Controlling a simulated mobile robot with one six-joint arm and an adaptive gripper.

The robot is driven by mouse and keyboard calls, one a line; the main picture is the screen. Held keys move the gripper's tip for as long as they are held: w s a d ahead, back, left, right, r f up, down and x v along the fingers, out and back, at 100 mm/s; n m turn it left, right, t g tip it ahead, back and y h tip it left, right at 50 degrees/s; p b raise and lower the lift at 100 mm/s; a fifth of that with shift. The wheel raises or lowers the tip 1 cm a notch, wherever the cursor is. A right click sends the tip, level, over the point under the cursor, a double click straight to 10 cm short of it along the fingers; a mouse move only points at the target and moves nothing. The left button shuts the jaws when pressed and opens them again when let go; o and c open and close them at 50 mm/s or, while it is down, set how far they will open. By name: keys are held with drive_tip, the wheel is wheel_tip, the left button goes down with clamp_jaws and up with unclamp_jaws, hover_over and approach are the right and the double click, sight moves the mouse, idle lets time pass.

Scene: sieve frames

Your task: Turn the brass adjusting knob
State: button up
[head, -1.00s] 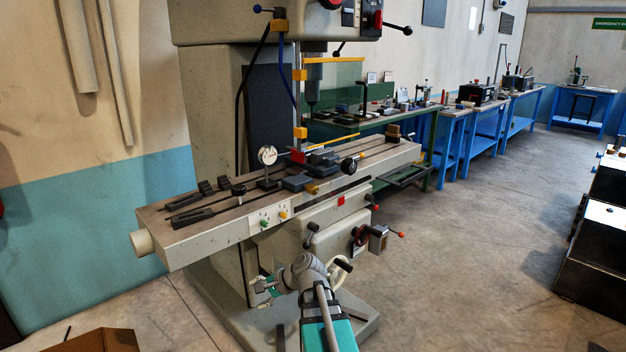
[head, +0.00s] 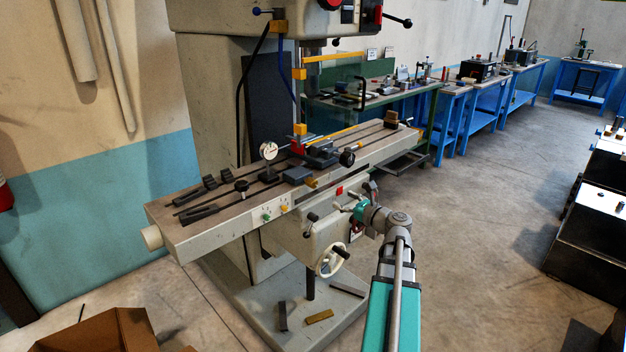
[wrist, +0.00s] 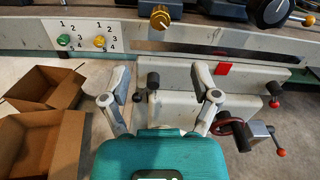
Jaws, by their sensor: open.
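The brass adjusting knob (wrist: 160,17) is at the top middle of the wrist view, at the front edge of the milling machine's table. It also shows small in the head view (head: 311,183), below the dark vise. My gripper (wrist: 161,97) is open and empty, its two fingers spread below the knob in the wrist picture and apart from it. In the head view my gripper (head: 350,207) is in front of the machine, to the right of and lower than the knob.
A plate with green (wrist: 64,41) and yellow (wrist: 99,42) selector knobs is left of the brass knob. A black round knob (wrist: 271,11) is to its right. A red handwheel (wrist: 231,130) and red-tipped levers are lower right. Open cardboard boxes (wrist: 40,150) lie at left.

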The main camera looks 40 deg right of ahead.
sight(315, 184)
idle(0.4)
drive_tip(key=w, duration=0.9)
drive_tip(key=w+a, duration=0.1)
drive_tip(key=w, duration=0.3)
drive_tip(key=shift+w, duration=0.4)
clamp_jaws()
drive_tip(key=shift+n, duration=0.4)
